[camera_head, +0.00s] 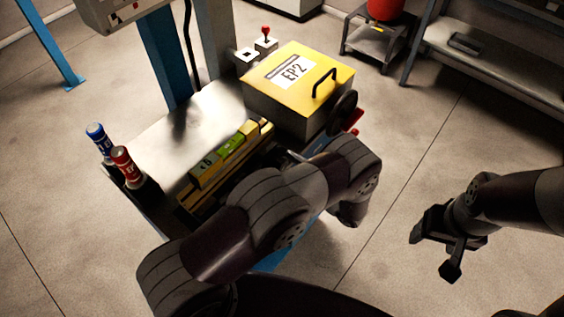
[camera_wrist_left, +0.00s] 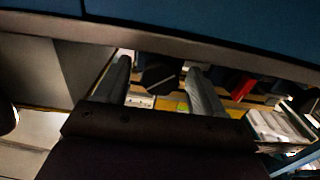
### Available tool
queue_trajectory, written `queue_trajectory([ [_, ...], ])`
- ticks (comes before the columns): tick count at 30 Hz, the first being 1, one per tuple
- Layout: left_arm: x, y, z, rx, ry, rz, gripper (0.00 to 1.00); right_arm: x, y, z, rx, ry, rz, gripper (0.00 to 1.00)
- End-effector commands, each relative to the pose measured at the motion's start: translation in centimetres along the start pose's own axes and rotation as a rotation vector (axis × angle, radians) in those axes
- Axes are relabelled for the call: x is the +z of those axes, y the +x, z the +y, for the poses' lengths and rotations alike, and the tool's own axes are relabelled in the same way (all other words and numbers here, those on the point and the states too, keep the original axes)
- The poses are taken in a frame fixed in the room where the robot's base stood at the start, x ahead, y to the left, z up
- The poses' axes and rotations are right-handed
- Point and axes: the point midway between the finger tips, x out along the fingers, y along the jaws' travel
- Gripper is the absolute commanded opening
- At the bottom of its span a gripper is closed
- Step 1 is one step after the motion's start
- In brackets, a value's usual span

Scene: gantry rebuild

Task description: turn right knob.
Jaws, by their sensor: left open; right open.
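A dark, faceted round knob (camera_wrist_left: 160,77) shows in the left wrist view, between the two fingers of my left gripper (camera_wrist_left: 158,88). The fingers are apart, one on each side of it; I cannot tell whether they touch it. A red part (camera_wrist_left: 243,86) lies to the right of the fingers. In the head view my left arm covers the front of the workstation (camera_head: 195,115), and its fingers are hidden. A black round part (camera_head: 345,106) shows beside the yellow-lidded EP2 box (camera_head: 340,82); I cannot tell whether it is the right knob. My right gripper (camera_head: 437,251) is open and empty over the floor.
A blue can (camera_head: 97,138) and a red can (camera_head: 124,163) stand at the workstation's left edge. Yellow and green blocks (camera_head: 230,146) lie in a row near its front. A small red-topped lever (camera_head: 266,36) stands behind the box. Floor around my right gripper is clear.

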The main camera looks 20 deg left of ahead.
Motion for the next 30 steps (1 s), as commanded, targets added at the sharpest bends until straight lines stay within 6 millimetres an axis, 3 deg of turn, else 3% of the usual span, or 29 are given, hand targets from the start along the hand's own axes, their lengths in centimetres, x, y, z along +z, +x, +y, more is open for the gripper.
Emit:
queue_trajectory([
  [3, 0.0, 0.0, 0.0, 0.000, 0.000, 0.000, 0.69, 0.0, 0.0, 0.0, 0.000, 0.000, 0.000, 0.68],
  [9, 0.0, 0.0, 0.0, 0.000, 0.000, 0.000, 0.14, 0.0, 0.0, 0.0, 0.000, 0.000, 0.000, 0.68],
  [13, 0.2, 0.0, 0.0, -0.001, 0.030, 0.000, 0.14, 0.1, 0.4, 0.0, 0.000, 0.000, 0.000, 0.68],
  [19, 0.2, 0.1, 0.0, 0.000, 0.232, 0.000, 0.14, 0.2, 1.5, 0.0, 0.000, 0.000, 0.000, 0.68],
  [27, 0.0, 0.1, -0.1, 0.000, 0.252, 0.000, 0.14, 0.2, 1.3, 0.0, 0.000, 0.000, 0.000, 0.68],
  [28, 0.0, 0.1, -0.1, 0.000, 0.251, 0.000, 0.51, 0.2, 1.3, 0.0, 0.000, 0.000, 0.000, 0.68],
  [30, 0.0, 0.1, -0.1, 0.000, 0.251, 0.000, 0.69, 0.2, 1.3, 0.0, 0.000, 0.000, 0.000, 0.68],
])
